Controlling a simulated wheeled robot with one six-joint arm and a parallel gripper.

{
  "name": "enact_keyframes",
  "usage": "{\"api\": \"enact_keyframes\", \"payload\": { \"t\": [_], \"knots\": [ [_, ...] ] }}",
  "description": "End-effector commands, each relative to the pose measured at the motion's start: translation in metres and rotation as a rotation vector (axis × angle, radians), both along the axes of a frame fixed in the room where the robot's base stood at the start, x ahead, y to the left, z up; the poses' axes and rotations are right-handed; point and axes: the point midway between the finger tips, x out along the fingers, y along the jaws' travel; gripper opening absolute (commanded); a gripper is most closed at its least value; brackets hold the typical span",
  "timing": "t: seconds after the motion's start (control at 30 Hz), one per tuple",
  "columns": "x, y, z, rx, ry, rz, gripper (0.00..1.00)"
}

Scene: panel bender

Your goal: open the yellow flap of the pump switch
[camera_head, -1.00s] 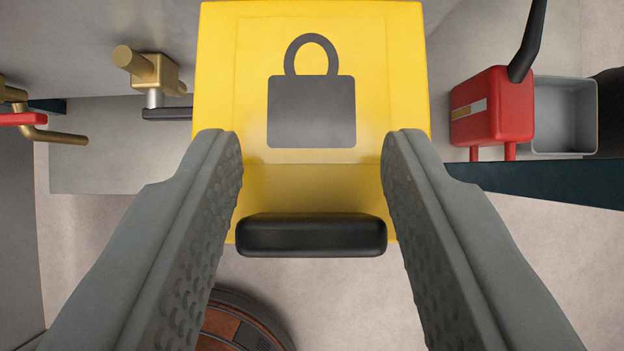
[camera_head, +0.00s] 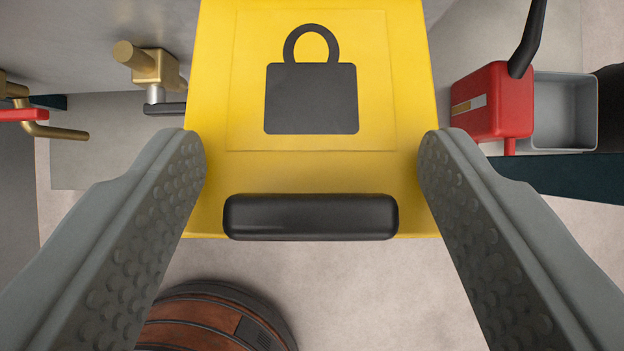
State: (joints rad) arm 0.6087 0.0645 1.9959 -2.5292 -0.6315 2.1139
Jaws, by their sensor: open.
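The yellow flap (camera_head: 408,110) fills the upper middle of the view and carries a dark padlock symbol. A black bar handle (camera_head: 310,217) lies across its lower edge. My gripper (camera_head: 312,145) is open and empty. Its two grey fingers stand to the left and right of the handle, with a gap on each side. The fingertips overlap the flap's side edges in the picture; I cannot tell whether they touch it. The pump switch behind the flap is hidden.
A red box with a black lever (camera_head: 492,105) and a grey bin (camera_head: 565,112) stand at the right. A brass valve (camera_head: 152,66) and a red-handled pipe (camera_head: 22,114) are at the left. A round brown object (camera_head: 205,320) lies below on the pale floor.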

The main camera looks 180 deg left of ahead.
Motion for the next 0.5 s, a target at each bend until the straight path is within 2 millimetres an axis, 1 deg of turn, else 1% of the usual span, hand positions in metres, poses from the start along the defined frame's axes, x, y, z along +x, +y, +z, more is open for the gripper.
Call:
{"api": "enact_keyframes", "payload": {
  "t": [0.17, 0.5],
  "knots": [
    [-0.013, 0.0, 0.019, -0.004, -0.003, 0.0, 0.62],
    [-0.054, -0.001, 0.074, -0.002, -0.003, -0.002, 0.62]
  ]
}}
